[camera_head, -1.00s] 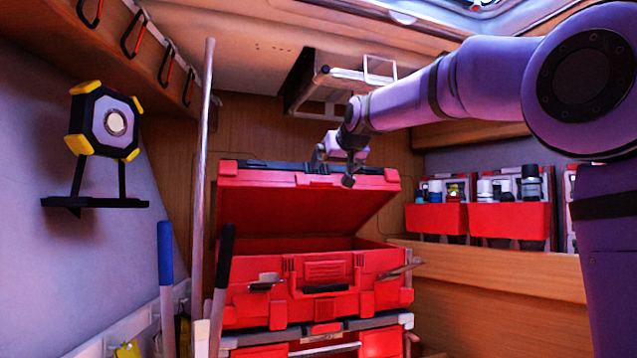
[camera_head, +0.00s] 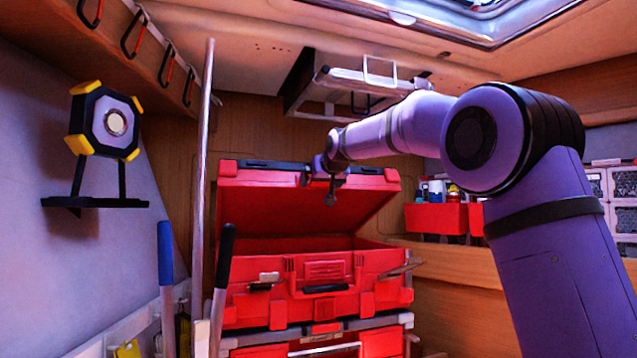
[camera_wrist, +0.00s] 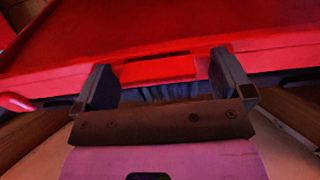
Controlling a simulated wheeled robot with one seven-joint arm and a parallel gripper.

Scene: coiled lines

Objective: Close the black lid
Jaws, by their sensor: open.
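The lid (camera_head: 290,205) of the red toolbox stands raised and tilted back. Its inside and rim are red, with black parts along its upper edge. The toolbox body (camera_head: 325,295) is below it, with a clear opening between the two. My gripper (camera_head: 328,186) is at the lid's raised edge, right of its middle. In the wrist view my two fingers (camera_wrist: 166,80) are apart, with a red tab on the lid's edge (camera_wrist: 158,69) showing between them. I cannot tell whether they touch it. The fingertips are partly hidden in the head view.
Red bins (camera_head: 435,217) with bottles stand on the wooden ledge at right. A tall pole (camera_head: 201,180) and handles with blue (camera_head: 165,252) and black grips rise at left. A metal rack (camera_head: 345,85) hangs above the lid. A work lamp (camera_head: 104,122) is on the left wall.

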